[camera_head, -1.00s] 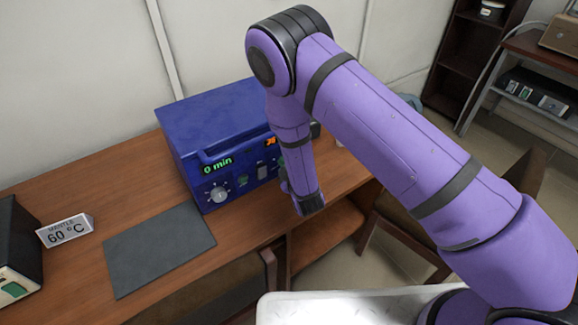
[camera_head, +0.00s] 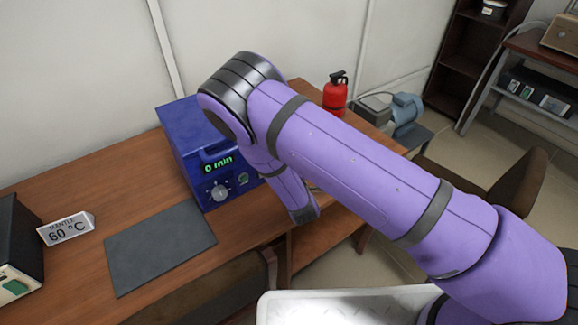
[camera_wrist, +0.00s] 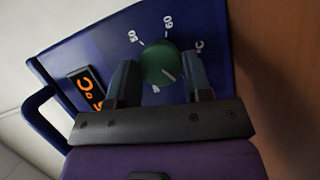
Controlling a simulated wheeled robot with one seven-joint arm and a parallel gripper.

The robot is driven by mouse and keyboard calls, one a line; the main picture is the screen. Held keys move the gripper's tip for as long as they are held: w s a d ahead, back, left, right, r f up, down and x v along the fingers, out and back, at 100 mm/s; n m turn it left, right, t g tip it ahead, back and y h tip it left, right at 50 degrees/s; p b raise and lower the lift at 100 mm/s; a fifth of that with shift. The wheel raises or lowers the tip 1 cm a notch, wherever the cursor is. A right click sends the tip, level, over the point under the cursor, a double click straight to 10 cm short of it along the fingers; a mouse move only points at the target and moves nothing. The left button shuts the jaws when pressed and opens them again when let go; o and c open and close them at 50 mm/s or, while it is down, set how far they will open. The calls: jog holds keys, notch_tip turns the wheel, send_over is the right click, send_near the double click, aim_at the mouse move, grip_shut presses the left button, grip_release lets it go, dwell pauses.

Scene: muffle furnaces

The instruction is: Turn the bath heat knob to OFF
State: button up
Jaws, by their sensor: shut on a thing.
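A dark blue bath unit (camera_head: 185,125) stands on the wooden bench in the head view. Its front shows a green "0 min" display and a grey dial (camera_head: 216,192); my arm covers its right part. In the wrist view, a round green knob (camera_wrist: 160,63) sits on the blue panel, with numbers such as 50 and 60 and a °C mark around it. Its white pointer line points toward the picture's lower right. I cannot make out an OFF mark. My gripper (camera_wrist: 162,66) has one finger on each side of the knob and is shut on it. The head view hides my gripper.
An orange °C display (camera_wrist: 87,90) and a dark blue handle (camera_wrist: 42,115) lie left of the knob. A grey mat (camera_head: 160,248) and a "MANTLE 60 °C" sign (camera_head: 66,230) lie left of the unit. A red extinguisher (camera_head: 336,95) stands behind my arm.

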jog(key=o, duration=0.9)
jog(key=shift+s, duration=0.15)
jog(key=v, duration=1)
jog(key=shift+s, duration=0.3)
